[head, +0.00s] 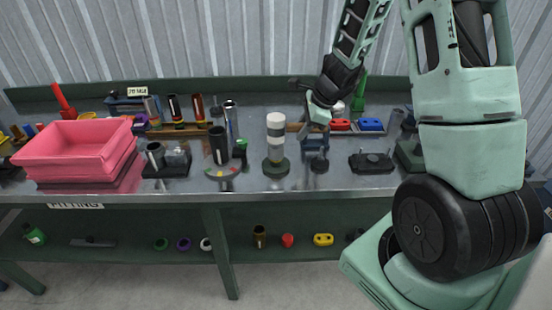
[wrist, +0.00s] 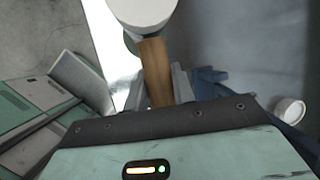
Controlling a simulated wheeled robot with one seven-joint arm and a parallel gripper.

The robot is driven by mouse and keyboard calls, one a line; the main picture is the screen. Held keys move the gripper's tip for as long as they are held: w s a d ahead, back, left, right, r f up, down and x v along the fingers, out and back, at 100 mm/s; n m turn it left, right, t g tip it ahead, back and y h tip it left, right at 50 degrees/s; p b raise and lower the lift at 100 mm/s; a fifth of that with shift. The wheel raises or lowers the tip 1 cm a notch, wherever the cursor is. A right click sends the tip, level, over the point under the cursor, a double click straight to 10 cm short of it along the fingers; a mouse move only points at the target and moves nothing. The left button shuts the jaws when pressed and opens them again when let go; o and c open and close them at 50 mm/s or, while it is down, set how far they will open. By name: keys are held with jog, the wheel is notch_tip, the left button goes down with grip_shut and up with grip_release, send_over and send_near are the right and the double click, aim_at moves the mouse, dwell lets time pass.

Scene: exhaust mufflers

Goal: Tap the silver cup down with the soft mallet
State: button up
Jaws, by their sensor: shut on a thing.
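My gripper (head: 318,122) is shut on the wooden handle of the mallet, whose handle (wrist: 155,72) runs up between the fingers in the wrist view. The mallet's pale head (wrist: 142,12) is cut off by the top edge there. In the head view the mallet head (head: 276,121) is upright, left of my gripper, above a round dark green base (head: 276,168). A pale band shows between head and base. I cannot tell whether this is the silver cup or the mallet's lower face, nor whether they touch.
A pink bin (head: 75,150) stands at the left of the bench. A dark tube on a round plate (head: 222,171) stands left of the green base. A black fixture (head: 371,163) is to the right. Red (head: 340,125) and blue (head: 371,124) blocks lie behind.

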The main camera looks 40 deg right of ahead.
notch_tip(320, 180, up, 5)
jog(key=p, duration=0.5)
jog(key=shift+r+p, duration=0.15)
jog(key=shift+p, duration=0.25)
dwell(0.4)
